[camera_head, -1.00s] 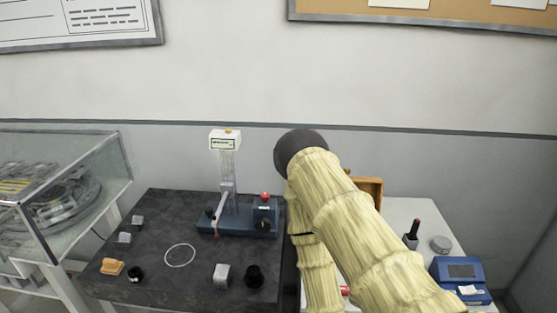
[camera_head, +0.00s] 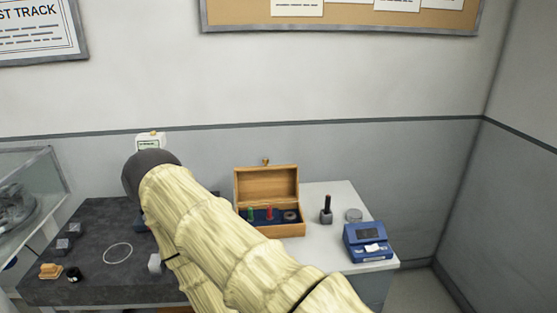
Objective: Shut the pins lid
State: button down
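A wooden box (camera_head: 278,232) stands on the white-topped table, right of my arm. Its lid (camera_head: 266,187) is up, leaning back nearly upright, with a small brass-coloured knob (camera_head: 266,161) on its top edge. Inside, on a dark blue bed, are a green pin (camera_head: 250,213), a red pin (camera_head: 269,212) and a round grey-brown piece (camera_head: 291,216). My arm crosses the box's lower left. My gripper does not show; only my pale arm and its dark rounded joint are in view, left of the box.
The dark table (camera_head: 95,240) at left holds small blocks. A glass case (camera_head: 27,200) stands at far left.

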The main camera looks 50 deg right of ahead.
aim_at(266, 183)
jog(key=z, duration=0.05)
jog(key=k, duration=0.1)
jog(key=z, duration=1.05)
